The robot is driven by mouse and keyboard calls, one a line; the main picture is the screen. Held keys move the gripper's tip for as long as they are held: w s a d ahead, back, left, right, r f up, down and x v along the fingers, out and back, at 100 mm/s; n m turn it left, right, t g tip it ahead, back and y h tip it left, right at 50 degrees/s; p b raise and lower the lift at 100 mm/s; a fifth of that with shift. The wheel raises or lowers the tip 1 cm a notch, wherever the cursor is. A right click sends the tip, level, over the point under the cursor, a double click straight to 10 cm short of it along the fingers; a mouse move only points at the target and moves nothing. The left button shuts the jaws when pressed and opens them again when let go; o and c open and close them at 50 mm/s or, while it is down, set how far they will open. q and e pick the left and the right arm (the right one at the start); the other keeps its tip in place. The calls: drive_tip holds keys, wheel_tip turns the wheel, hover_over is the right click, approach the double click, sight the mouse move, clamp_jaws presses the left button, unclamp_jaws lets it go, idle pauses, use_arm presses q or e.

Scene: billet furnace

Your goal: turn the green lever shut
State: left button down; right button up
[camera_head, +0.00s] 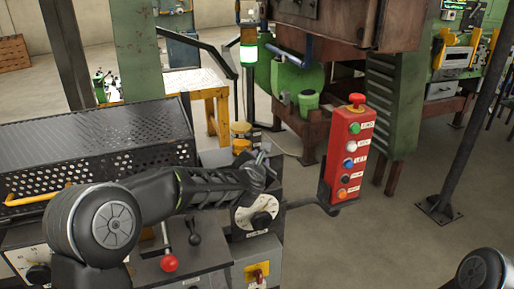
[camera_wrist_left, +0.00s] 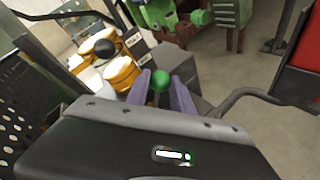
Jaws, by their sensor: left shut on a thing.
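The green lever's round knob (camera_wrist_left: 161,82) shows in the left wrist view between the two fingers of my left gripper (camera_wrist_left: 161,92). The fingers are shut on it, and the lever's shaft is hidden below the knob. In the head view my left arm reaches in from the left, and my left gripper (camera_head: 264,160) is at the console's back right. There the green knob cannot be made out, as the gripper covers that spot. My right gripper is out of view; only part of my right arm shows at the bottom right corner.
Yellow round controls (camera_head: 241,146) stand just behind my left gripper; a black ball knob (camera_wrist_left: 104,48) is near them in the wrist view. A red button box (camera_head: 350,150) stands to the right on an arm. A red-knobbed lever (camera_head: 169,263) and perforated cover (camera_head: 90,140) are nearby.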

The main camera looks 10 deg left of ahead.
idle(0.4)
use_arm(q)
drive_tip(key=c, duration=1.1)
unclamp_jaws()
drive_tip(key=shift+s+d+r, duration=0.1)
drive_tip(key=shift+s, duration=0.35)
drive_tip(key=b+v, duration=0.1)
drive_tip(key=v, duration=0.5)
drive_tip(key=shift+s+r+b, duration=0.2)
drive_tip(key=shift+s+b, duration=0.15)
drive_tip(key=shift+b, duration=0.05)
